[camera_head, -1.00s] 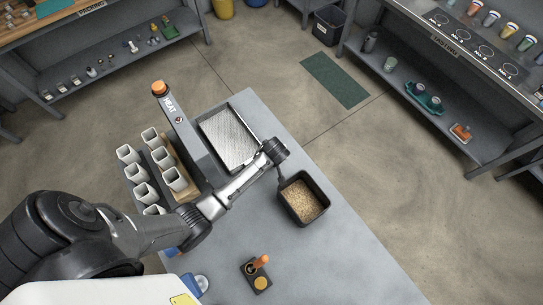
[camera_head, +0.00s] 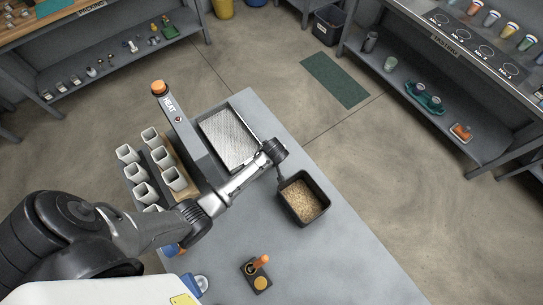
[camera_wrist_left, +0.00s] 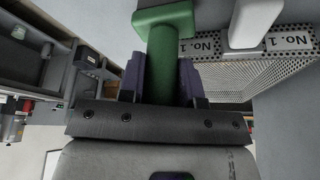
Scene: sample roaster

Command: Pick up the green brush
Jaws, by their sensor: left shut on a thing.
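The green brush (camera_wrist_left: 160,55) shows in the left wrist view as a green shaft with a wider green end at the top. My left gripper (camera_wrist_left: 160,78) is shut on it, with a dark purple finger on either side of the shaft. The part of the brush behind the dark wrist edge is hidden. In the head view my left arm reaches in from the left over the grey table, and I cannot make out its fingers or the brush there. My right gripper is not in view.
In the left wrist view a perforated tray (camera_wrist_left: 225,78) and a white part (camera_wrist_left: 250,25) lie close to the brush's right. The grey table (camera_head: 340,255) bears several white cups (camera_head: 151,137), a bin of grains (camera_head: 303,197) and an orange-knobbed control (camera_head: 259,262). Its right front is clear.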

